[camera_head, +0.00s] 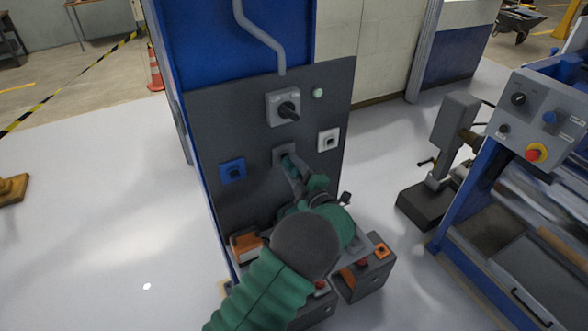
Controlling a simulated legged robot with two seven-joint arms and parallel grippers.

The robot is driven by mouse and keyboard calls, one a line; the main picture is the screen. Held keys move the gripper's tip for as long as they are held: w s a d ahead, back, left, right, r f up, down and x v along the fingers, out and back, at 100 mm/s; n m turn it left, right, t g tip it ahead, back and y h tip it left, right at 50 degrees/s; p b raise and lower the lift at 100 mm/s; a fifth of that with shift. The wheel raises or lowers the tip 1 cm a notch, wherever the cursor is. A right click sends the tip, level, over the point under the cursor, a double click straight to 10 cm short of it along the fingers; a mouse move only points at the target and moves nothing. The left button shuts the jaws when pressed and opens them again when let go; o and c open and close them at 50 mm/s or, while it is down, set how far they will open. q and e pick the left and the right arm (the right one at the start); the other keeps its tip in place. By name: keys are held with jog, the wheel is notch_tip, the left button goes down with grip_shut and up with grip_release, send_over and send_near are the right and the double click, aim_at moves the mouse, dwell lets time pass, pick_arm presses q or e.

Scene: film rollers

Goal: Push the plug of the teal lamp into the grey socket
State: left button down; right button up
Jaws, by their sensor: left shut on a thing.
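The grey socket (280,152) is on the dark upright panel, below the rotary switch and between a blue and a white socket. My left gripper (293,170) reaches up to it from below, shut on the teal plug (287,160). The plug is at the front of the grey socket and covers part of it. I cannot tell how deep it sits. I cannot make out the teal lamp; my arm hides much of the area below the panel. My right gripper is not in view.
The panel (225,125) also bears the blue socket (232,171), the white socket (328,140), the rotary switch (286,107) and a pale green light (317,93). Grey boxes with orange and red parts (370,275) stand below. A blue machine (480,240) is at right.

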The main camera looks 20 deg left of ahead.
pick_arm(q)
jog(key=shift+b, duration=0.3)
jog(key=shift+w+a, duration=0.35)
jog(key=shift+a, duration=0.1)
jog(key=c, duration=0.8)
grip_release()
jog(key=shift+c, duration=0.2)
